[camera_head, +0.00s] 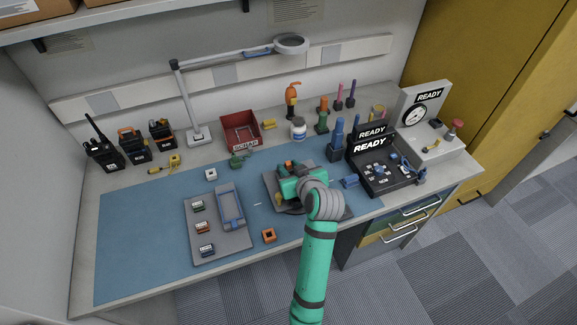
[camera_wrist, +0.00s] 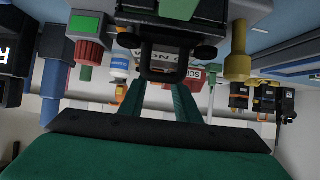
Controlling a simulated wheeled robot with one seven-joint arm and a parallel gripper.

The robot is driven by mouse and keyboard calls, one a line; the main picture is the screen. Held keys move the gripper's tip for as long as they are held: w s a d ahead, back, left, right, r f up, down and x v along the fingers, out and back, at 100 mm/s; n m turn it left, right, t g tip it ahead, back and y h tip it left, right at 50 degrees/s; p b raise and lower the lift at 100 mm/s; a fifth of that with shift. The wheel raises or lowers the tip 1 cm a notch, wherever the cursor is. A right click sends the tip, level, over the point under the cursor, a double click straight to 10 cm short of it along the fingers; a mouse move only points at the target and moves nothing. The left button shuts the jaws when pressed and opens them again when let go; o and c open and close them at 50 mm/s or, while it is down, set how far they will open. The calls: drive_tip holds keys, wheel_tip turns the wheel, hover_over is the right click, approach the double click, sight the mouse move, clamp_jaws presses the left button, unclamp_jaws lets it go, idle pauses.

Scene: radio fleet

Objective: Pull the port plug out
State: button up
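My gripper (camera_wrist: 156,88) is over the fixture (camera_head: 331,204) on the blue mat in the head view. My own wrist hides most of the work there. In the wrist view, which is upside down, its two green fingers stand apart. A dark squared loop (camera_wrist: 146,64), which may be the port plug, lies between or just beyond their tips, against a dark body (camera_wrist: 185,30) at the top. I cannot tell whether the fingers touch the loop. The plug cannot be made out in the head view.
A red scrap bin (camera_head: 240,131) stands at the back. A grey tray (camera_head: 214,243) with small modules lies left of my gripper, and an orange square part (camera_head: 269,235) lies near the front. A black READY tester (camera_head: 385,177) stands at right. The mat's left end is clear.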

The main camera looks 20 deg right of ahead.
clamp_jaws()
drive_tip(key=shift+w+a+r, duration=0.1)
drive_tip(key=shift+r, duration=0.5)
drive_tip(key=shift+r, duration=0.4)
idle(0.5)
drive_tip(key=shift+r, duration=0.4)
idle(0.5)
drive_tip(key=shift+r, duration=1.6)
